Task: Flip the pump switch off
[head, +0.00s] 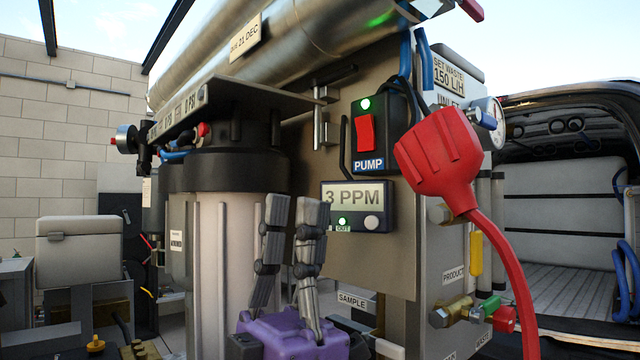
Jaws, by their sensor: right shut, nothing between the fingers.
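The pump switch (366,133) is a red rocker on a black box (390,150) labelled PUMP, fixed to the grey panel. A green light (365,104) glows above the rocker. My right gripper (294,208), with a purple body and grey fingers, points upward below and to the left of the switch, in front of the white filter housing. It is shut and empty, apart from the switch. My left gripper is not in view.
A meter (357,207) reading 3 PPM sits under the switch. A large red plug (440,155) with a thick red cable hangs just right of the switch box. A black bracket (255,100) juts out at upper left. Valves (455,312) stick out at lower right.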

